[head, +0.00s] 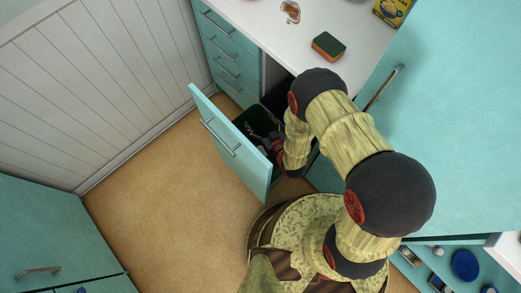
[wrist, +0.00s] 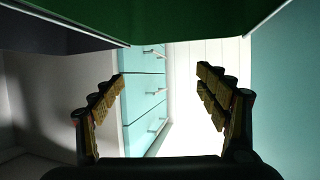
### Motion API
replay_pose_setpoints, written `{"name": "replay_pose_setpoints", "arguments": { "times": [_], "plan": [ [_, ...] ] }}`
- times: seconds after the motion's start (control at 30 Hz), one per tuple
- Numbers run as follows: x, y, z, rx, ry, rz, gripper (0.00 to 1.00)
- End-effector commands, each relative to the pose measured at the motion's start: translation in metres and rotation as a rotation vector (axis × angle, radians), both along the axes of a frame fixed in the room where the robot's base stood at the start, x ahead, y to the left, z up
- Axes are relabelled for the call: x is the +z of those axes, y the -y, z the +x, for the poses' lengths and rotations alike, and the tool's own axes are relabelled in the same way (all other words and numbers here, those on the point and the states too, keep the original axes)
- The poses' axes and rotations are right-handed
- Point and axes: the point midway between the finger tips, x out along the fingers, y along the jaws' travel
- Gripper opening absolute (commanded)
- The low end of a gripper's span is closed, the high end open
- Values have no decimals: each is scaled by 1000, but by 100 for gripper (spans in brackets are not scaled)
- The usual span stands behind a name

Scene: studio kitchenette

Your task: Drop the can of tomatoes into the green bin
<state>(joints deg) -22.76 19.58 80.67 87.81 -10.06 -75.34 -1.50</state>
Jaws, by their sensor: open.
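The green bin (head: 261,121) sits in the pulled-out cabinet unit and looks dark inside. My gripper (head: 268,146) is at the bin's near end in the head view, mostly hidden by my arm. In the wrist view my gripper (wrist: 161,76) is open, with nothing between its fingers. A green surface (wrist: 200,20), apparently the bin, fills the top of the wrist view. I cannot make out the can of tomatoes in either view, and what lies in the bin is too dark to tell.
The pulled-out teal front (head: 232,145) stands left of my arm. An open compartment with a blue dish (head: 465,265) is at lower right. The floor (head: 165,200) at left is clear.

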Motion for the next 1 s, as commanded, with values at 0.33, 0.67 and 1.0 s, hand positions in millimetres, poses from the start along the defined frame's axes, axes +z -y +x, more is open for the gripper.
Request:
{"name": "replay_pose_setpoints", "arguments": {
  "times": [0.33,0.67,1.0],
  "plan": [
    [21,27,-39,-2,1,0,75],
    [27,35,-53,0,2,1,75],
    [27,35,-53,0,2,1,75]
  ]
}}
